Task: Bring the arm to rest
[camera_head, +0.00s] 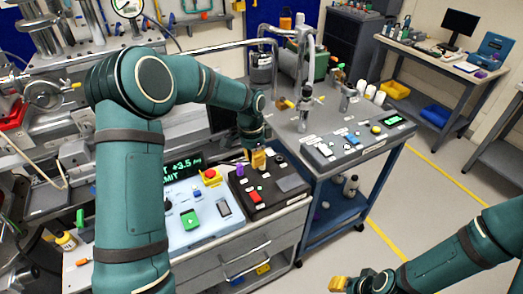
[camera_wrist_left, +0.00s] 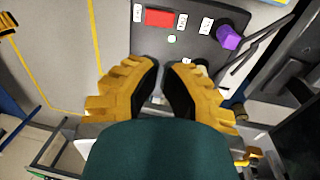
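My left arm comes in from the left of the head view, bent at the elbow, with its forearm reaching down over the control panels. My left gripper (camera_head: 258,160) points down just above the black control box (camera_head: 282,198). In the left wrist view the yellow fingertips (camera_wrist_left: 162,66) are nearly together, with only a thin gap and nothing held. The box's red button (camera_wrist_left: 159,18) and purple knob (camera_wrist_left: 228,38) show beyond them. My right arm is low at the right of the head view. Its gripper (camera_head: 345,285) is partly in view at the bottom edge, and its finger opening is unclear.
A pale blue panel (camera_head: 202,232) with a green button and a red knob lies left of the black box. A grey cart (camera_head: 310,160) with another panel stands behind to the right. A bench (camera_head: 440,60) with a monitor stands at the back. Open floor (camera_head: 400,215) lies right of the cart.

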